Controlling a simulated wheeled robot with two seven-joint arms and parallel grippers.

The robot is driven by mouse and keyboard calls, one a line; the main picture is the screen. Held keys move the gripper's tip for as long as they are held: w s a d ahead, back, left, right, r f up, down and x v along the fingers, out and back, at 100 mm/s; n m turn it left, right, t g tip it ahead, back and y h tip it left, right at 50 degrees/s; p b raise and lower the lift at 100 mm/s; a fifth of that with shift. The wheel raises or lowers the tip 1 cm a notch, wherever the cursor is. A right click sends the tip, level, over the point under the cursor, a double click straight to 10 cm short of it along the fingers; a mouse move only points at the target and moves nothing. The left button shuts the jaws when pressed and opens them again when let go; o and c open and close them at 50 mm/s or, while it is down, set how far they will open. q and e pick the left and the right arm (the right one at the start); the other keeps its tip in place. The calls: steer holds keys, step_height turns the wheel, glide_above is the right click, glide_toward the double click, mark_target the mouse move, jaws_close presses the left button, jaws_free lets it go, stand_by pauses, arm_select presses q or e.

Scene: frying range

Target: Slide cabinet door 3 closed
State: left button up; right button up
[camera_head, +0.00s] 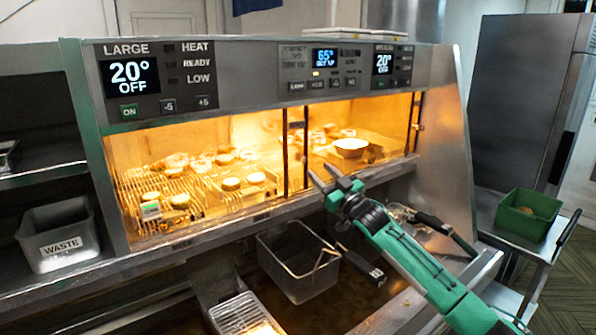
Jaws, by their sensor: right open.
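The heated cabinet (250,62) stands across the middle, with a lit interior behind a long front opening. Dark upright door edges (285,155) show near its middle, and another dark upright edge (418,122) shows at its right end. No door numbers are readable, so I cannot tell which panel is door 3 or exactly how far it stands open. My right gripper (328,177) is open and empty, in front of the cabinet's lower ledge, just right of the middle door edges. I cannot tell whether it touches anything. My left gripper is not in view.
Food lies on racks (205,190) inside, with a white bowl (351,147) at right. A waste bin (60,240) stands left, a green bin (525,222) right.

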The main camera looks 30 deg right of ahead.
mark_target(305, 162)
steer(key=shift+w+a+f, duration=0.1)
steer(key=shift+w+f, duration=0.1)
steer(key=shift+w, duration=0.4)
steer(key=shift+w+f, duration=0.2)
steer(key=shift+w, duration=0.35)
steer(key=p+x, duration=0.3)
steer(key=x, duration=0.2)
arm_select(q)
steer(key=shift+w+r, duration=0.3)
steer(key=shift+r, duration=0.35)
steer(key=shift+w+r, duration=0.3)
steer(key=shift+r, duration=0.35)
arm_select(e)
steer(key=shift+w+a+r, duration=0.1)
steer(key=shift+w+r, duration=0.05)
steer(key=shift+w, duration=0.4)
jaws_close()
